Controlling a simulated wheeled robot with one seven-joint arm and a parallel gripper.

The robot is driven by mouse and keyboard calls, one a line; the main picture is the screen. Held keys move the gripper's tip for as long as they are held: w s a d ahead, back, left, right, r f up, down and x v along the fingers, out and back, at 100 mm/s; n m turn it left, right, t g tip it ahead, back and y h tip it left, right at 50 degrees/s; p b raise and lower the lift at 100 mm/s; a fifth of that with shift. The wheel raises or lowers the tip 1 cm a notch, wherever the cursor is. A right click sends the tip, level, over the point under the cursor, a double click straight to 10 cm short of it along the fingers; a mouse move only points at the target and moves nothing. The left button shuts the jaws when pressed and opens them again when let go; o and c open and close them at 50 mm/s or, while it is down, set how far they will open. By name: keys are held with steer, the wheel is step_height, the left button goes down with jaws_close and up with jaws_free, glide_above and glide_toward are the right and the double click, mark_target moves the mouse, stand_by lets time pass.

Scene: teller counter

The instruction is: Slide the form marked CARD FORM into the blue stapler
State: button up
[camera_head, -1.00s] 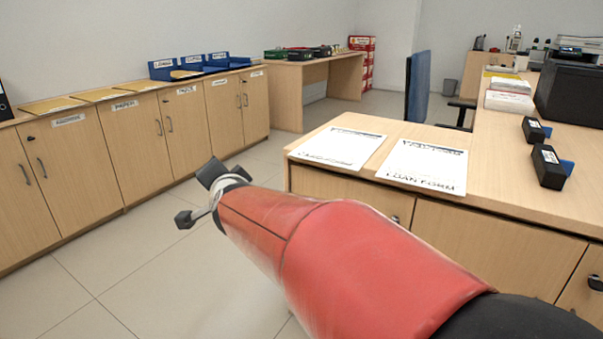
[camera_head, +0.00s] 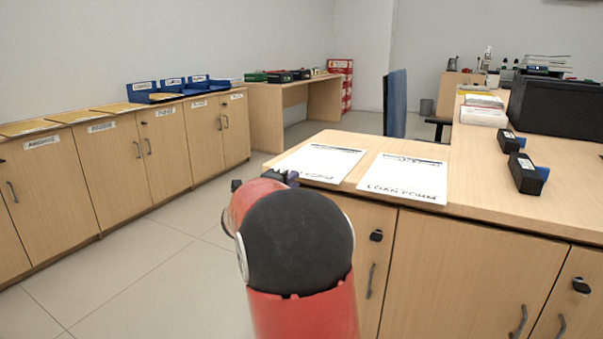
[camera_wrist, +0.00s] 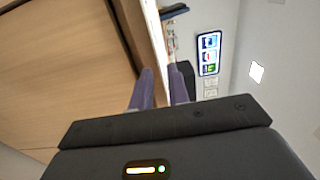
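Two white forms lie side by side at the counter's front left. The right one (camera_head: 405,177) reads LOAN FORM. The left one (camera_head: 320,162) shows FORM, with its first word hidden behind my arm. My gripper (camera_head: 293,178) is at the near edge of the left form, mostly hidden by my wrist. In the wrist view its two purple fingers (camera_wrist: 161,88) stand apart, with the counter's edge in line with the gap. I see no paper clearly between them. Two black boxy devices with blue parts, a nearer (camera_head: 526,174) and a farther (camera_head: 508,142), stand on the right; I cannot tell which is the stapler.
The wooden counter (camera_head: 470,190) has a bare top between forms and devices. A black printer-like box (camera_head: 555,108) and paper stacks (camera_head: 484,115) stand behind. Low cabinets with blue trays (camera_head: 150,92) line the left wall. The floor between is clear.

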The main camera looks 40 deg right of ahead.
steer(key=shift+x, duration=2.3)
steer(key=shift+c, duration=0.5)
jaws_close()
steer(key=shift+r, duration=0.1)
